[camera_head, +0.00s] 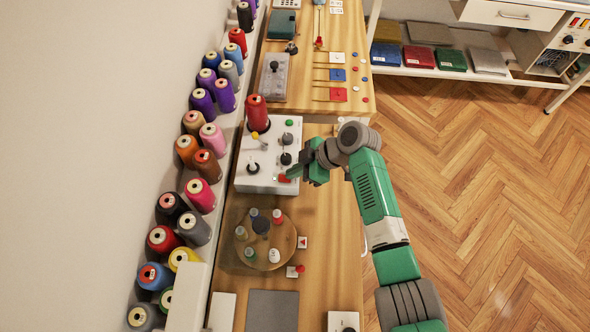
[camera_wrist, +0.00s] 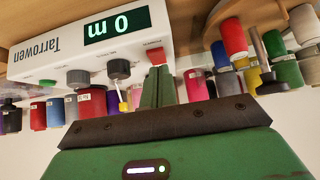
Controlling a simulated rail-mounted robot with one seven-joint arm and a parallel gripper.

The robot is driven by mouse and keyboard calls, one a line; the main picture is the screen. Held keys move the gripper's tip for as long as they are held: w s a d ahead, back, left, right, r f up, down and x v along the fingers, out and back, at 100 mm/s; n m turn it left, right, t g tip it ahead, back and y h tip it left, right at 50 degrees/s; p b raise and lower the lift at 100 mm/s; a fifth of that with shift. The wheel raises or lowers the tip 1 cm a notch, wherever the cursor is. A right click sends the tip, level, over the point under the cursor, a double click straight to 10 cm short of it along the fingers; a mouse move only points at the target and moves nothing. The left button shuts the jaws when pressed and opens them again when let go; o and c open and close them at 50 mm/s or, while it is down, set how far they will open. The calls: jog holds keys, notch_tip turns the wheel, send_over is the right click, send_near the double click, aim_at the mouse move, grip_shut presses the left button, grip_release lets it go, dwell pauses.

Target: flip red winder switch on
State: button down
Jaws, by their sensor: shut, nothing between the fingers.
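The winder (camera_head: 268,182) is a white box on the wooden table in the head view. It also shows upside down in the wrist view (camera_wrist: 75,58), with the name Tarrowen and a display reading 0 m. Its red switch (camera_head: 284,178) sits at the box's near right corner. In the wrist view the red switch (camera_wrist: 156,55) is right at the tips of my green fingers. My gripper (camera_head: 291,175) is shut and empty, its tips at the switch. I cannot tell whether they touch it, or which way the switch is set.
The winder also carries dark knobs, a green button (camera_head: 289,122) and a red thread cone (camera_head: 257,112). A round wooden spool stand (camera_head: 242,254) is on the near side. Thread cones line the wall shelf at left. The floor at right is clear.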

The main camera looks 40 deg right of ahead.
jog(key=r+p, duration=0.2)
jog(key=r, duration=0.1)
jog(key=r+p, duration=0.1)
jog(key=r, duration=0.1)
jog(key=shift+s+d+p, duration=0.25)
jog(key=shift+p, duration=0.05)
jog(key=s+d+r, duration=0.5)
jog(key=shift+s+d, duration=0.2)
jog(key=shift+s, duration=0.05)
